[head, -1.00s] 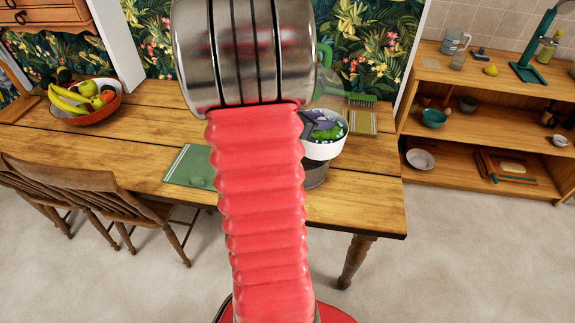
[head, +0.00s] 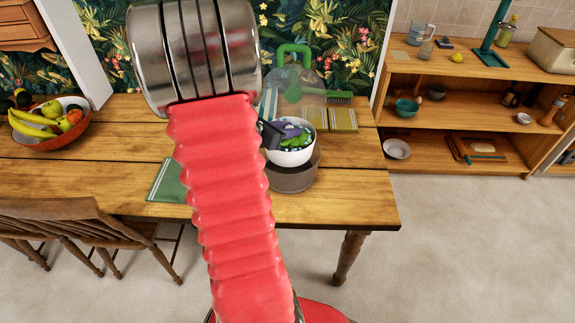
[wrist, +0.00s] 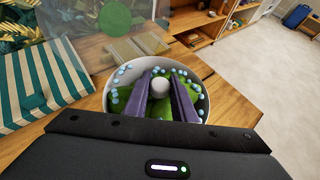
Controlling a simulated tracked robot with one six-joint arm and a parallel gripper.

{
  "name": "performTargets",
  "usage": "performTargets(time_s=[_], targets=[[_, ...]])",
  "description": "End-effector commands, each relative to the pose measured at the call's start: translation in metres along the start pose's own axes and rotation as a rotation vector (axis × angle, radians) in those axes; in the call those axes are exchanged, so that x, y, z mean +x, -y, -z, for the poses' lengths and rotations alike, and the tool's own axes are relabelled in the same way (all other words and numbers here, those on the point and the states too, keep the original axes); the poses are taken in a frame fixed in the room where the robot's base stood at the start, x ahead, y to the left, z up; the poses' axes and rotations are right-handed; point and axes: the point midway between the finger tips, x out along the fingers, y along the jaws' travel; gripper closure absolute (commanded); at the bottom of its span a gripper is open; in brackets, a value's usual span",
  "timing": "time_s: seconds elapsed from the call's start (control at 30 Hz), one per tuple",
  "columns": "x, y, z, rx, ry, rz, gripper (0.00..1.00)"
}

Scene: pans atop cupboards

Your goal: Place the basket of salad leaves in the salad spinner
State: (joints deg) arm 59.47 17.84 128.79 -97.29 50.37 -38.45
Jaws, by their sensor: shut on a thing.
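The white basket (head: 291,157) holds green salad leaves with small pale blue dots around its inner rim. My gripper (head: 290,129) is shut on it; in the wrist view its two purple fingers (wrist: 160,88) close on a pale round knob at the basket's middle. The salad spinner bowl (head: 293,183), grey and see-through, stands on the table directly below the basket in the head view. Whether the basket is inside its rim or just above it I cannot tell. A clear dome with a green handle (head: 295,49), apparently the spinner lid, stands behind.
The wooden table (head: 345,195) has its front edge close to the bowl. A green cloth (head: 167,182) lies left, a striped cloth (head: 340,119) and green brush (head: 338,97) behind. A fruit bowl (head: 48,140) stands far left. Chairs are at the front left.

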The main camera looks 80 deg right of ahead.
Motion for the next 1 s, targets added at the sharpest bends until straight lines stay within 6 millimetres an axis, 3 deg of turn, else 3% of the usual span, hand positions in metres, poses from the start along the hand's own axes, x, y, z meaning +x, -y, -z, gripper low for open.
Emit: performTargets(time_s=[0.4,0.83,1.0], targets=[[0.024,-0.001,0.045,-0.003,-0.001,-0.001,1.0],[0.025,-0.001,0.049,-0.001,0.0,-0.002,1.0],[0.032,-0.001,0.062,-0.004,-0.001,-0.002,1.0]])
